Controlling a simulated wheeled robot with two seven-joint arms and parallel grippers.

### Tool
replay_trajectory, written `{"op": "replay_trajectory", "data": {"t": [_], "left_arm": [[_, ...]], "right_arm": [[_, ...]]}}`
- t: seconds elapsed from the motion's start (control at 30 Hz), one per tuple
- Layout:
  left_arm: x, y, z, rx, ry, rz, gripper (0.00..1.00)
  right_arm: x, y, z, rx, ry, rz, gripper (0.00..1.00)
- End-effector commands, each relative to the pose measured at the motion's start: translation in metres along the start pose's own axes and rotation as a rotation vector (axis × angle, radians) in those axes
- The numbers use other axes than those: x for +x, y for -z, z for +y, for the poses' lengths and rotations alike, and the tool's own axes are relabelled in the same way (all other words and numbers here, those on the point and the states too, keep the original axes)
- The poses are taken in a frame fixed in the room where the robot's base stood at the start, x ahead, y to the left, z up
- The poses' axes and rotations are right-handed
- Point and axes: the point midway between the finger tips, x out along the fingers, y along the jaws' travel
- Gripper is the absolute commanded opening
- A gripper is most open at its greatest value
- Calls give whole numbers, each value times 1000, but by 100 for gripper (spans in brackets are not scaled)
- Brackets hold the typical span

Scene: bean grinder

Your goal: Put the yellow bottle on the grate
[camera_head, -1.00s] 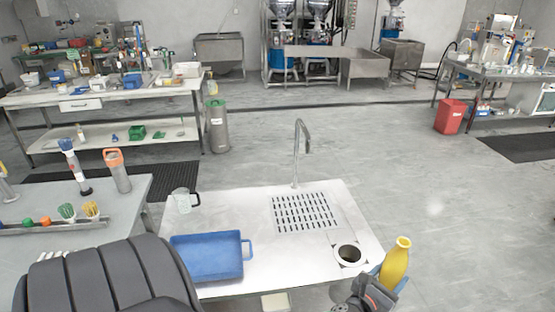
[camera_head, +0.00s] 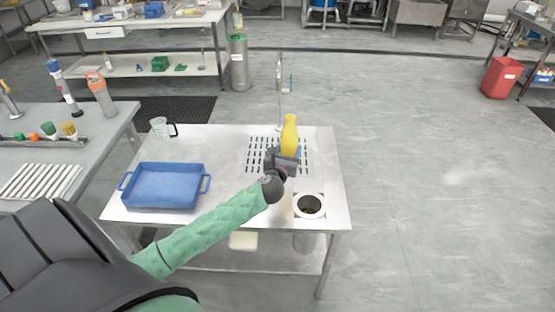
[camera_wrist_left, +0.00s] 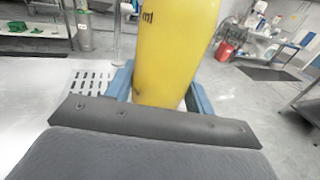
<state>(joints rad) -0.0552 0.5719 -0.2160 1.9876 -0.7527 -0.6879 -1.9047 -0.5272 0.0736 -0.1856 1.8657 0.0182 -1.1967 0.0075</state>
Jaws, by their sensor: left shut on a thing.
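The yellow bottle (camera_head: 289,136) is upright in my left gripper (camera_head: 287,156), over the right part of the grate in the head view. In the left wrist view the bottle (camera_wrist_left: 175,45) stands between the two blue fingers, which are shut on it. Its lower end is hidden by the gripper, and I cannot tell whether it touches the grate. The slotted grate (camera_head: 255,158) is set in the white table top; part of it also shows left of the bottle in the left wrist view (camera_wrist_left: 90,80). My right gripper is not seen.
A tap (camera_head: 279,90) stands behind the grate. A blue tray (camera_head: 165,186) and a clear jug (camera_head: 160,128) are on the left of the table. A round hole (camera_head: 309,206) is at the front right. The table's right strip is clear.

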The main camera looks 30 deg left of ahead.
Motion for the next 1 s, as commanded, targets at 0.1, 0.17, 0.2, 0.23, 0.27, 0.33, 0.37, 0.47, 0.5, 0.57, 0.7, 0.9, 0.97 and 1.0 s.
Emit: {"op": "replay_trajectory", "data": {"t": [0.1, 0.17, 0.2, 0.23, 0.27, 0.33, 0.37, 0.47, 0.5, 0.57, 0.7, 0.9, 0.97, 1.0], "left_arm": [[26, -2, 33, -3, -52, -10, 18], [34, -4, 44, -7, -71, -13, 18], [38, -6, 50, -9, -81, -15, 18], [40, -6, 53, -10, -86, -16, 18], [42, -7, 56, -11, -91, -17, 18], [48, -7, 61, -13, -98, -18, 18], [51, -6, 62, -13, -99, -18, 18], [64, 1, 65, -14, -101, -18, 18], [71, 5, 67, -15, -101, -16, 18], [83, 11, 70, -15, -101, -18, 18], [108, 27, 76, -15, -101, -17, 18], [142, 48, 83, -15, -99, -17, 18], [149, 52, 85, -14, -99, -18, 18], [152, 54, 86, -13, -98, -18, 18]], "right_arm": [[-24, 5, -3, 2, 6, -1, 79], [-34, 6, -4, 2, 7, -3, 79], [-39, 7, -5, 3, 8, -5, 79], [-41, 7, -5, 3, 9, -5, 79], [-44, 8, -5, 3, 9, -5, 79], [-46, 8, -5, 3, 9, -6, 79], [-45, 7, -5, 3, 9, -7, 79], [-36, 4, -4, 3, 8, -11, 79], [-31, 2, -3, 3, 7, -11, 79], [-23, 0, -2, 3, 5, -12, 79], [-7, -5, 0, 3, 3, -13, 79], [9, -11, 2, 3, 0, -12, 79], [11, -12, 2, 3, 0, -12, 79], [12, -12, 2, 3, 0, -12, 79]]}}
